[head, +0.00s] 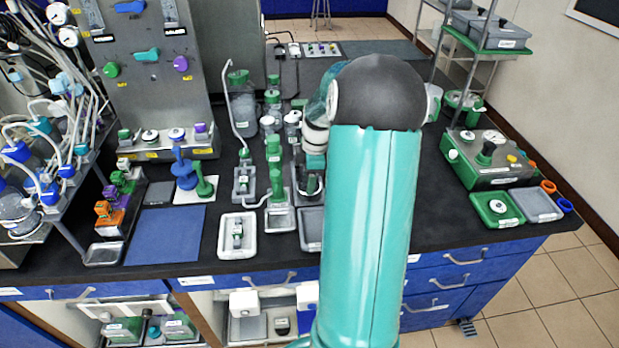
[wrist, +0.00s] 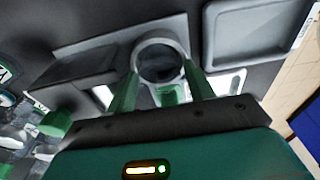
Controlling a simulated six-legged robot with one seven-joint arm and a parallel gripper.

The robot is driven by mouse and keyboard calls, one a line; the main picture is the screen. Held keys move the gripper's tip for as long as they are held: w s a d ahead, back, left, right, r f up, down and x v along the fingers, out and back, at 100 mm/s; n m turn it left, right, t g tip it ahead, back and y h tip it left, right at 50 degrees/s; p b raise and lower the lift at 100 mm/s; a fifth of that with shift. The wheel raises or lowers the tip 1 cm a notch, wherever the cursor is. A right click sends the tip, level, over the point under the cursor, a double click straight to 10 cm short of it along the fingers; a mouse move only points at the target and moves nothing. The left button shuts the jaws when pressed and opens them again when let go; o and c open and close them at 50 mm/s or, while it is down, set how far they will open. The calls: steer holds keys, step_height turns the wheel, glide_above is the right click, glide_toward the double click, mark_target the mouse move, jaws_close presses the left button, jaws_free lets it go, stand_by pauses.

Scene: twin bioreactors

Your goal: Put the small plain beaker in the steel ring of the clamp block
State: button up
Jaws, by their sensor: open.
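In the wrist view my gripper (wrist: 161,72) is open, its two green fingers apart on either side of a round grey ring (wrist: 139,60). The ring stands on a flat grey block (wrist: 85,66), which looks like the clamp block. The inside of the ring is dark, and I cannot tell whether the small plain beaker sits in it. A green part (wrist: 168,95) shows between the fingers, below the ring. In the head view my arm comes down over the bench and hides most of this spot; the fingers cannot be made out there.
A grey tray (head: 311,240) lies in front of this spot, and its rim shows in the wrist view (wrist: 207,40). A white tray (head: 225,248) and green-topped bottles (head: 274,150) stand to the left. A blue mat (head: 165,235) is clear. A green-and-grey instrument box (head: 487,160) stands right.

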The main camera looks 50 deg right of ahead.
step_height(320, 180, up, 12)
steer(key=d, duration=0.1)
steer(key=shift+s, duration=0.45)
steer(key=shift+c, duration=0.2)
stand_by(0.7)
